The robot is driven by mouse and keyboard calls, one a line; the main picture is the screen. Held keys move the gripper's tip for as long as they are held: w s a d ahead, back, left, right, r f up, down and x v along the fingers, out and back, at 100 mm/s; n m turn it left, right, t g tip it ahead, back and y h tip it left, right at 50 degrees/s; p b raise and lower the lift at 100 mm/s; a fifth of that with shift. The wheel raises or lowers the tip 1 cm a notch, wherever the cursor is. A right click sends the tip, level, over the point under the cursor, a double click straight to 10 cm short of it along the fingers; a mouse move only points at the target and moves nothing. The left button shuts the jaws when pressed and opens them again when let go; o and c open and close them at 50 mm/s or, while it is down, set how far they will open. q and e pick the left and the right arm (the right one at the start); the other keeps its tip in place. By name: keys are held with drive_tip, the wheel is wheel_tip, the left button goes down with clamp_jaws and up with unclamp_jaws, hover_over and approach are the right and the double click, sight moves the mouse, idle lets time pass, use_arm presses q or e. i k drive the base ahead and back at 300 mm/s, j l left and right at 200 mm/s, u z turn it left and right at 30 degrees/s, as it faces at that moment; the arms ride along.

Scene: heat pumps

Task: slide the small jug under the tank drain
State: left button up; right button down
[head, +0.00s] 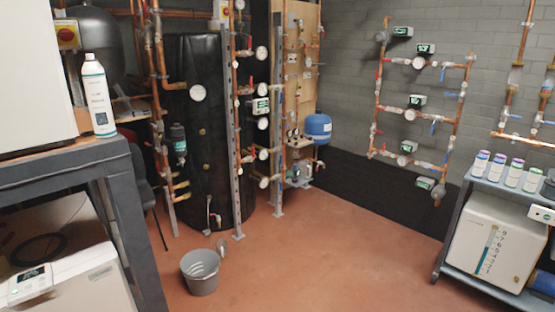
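The black tank (205,110) stands against the back wall, left of the middle. Its drain looks to be the small tap with a red part (214,217) low on the tank front, above the floor. A grey open-topped vessel (201,275) stands upright on the floor in front of the tank. A small grey piece (221,249) shows at its back right; I cannot tell whether this is its handle or a separate small jug. The vessel is nearer to me than the drain, not under it. Neither of my grippers is in view.
A dark-framed bench with a white bottle (97,95) stands at the left. A shelf with several small cans (497,167) and a white box (494,241) stands at the right. The red-brown floor (320,255) between is clear.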

sight(222, 251)
drive_tip(key=i+u, duration=0.1)
drive_tip(key=i, duration=0.55)
drive_tip(key=i+l+u, duration=0.1)
drive_tip(key=i, duration=0.5)
drive_tip(key=i+l+u, duration=0.1)
drive_tip(key=i, duration=0.55)
drive_tip(key=l, duration=0.1)
